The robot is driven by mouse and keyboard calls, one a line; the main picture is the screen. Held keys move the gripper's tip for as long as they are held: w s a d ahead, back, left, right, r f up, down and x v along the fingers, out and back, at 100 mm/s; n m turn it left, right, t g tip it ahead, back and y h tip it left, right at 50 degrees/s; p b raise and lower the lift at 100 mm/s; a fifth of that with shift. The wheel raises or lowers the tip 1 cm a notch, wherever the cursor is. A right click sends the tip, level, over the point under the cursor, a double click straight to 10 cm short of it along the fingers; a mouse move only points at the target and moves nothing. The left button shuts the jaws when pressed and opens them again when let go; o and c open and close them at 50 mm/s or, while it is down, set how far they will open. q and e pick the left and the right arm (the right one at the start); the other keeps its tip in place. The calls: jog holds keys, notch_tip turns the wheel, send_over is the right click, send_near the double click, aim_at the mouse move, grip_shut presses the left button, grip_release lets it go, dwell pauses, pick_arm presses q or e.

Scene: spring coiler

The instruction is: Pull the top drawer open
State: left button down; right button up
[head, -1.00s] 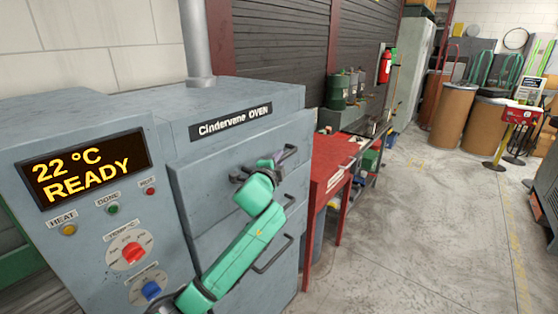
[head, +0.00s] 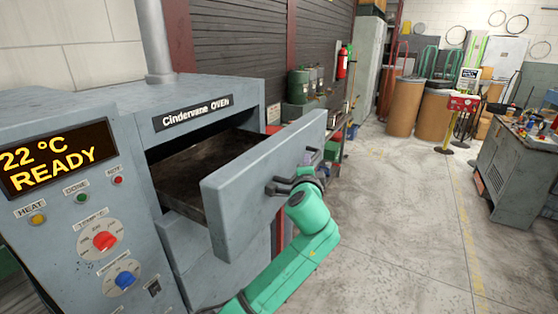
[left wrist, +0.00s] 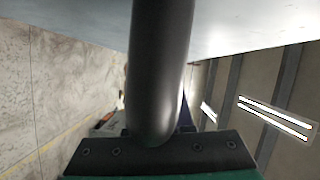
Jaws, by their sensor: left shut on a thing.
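The top drawer (head: 240,205) of the grey Cindervane oven (head: 120,112) stands well open in the head view, with its front panel out from the body and a dark, empty-looking tray floor (head: 205,170) showing behind it. My left gripper (head: 283,187) is at the dark handle on the drawer's front and is shut on it. The fingers and much of the handle are hard to tell apart there. In the left wrist view, a thick dark bar (left wrist: 160,70) stands close in front of the gripper's mount. My right gripper is not in view.
The oven's control panel (head: 65,155) reads 22 °C READY, at the left. A green canister (head: 298,87) stands behind the drawer. Open concrete floor (head: 400,220) lies to the right, with a grey workbench (head: 520,165) at the far right.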

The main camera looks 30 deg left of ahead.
pick_arm(q)
jog(key=d, duration=0.9)
jog(key=shift+d+b, duration=0.35)
jog(key=shift+b, duration=0.1)
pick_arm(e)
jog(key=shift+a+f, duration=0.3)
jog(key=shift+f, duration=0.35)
pick_arm(q)
jog(key=shift+w, duration=0.1)
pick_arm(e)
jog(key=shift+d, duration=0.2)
pick_arm(q)
jog(key=c, duration=0.8)
grip_release()
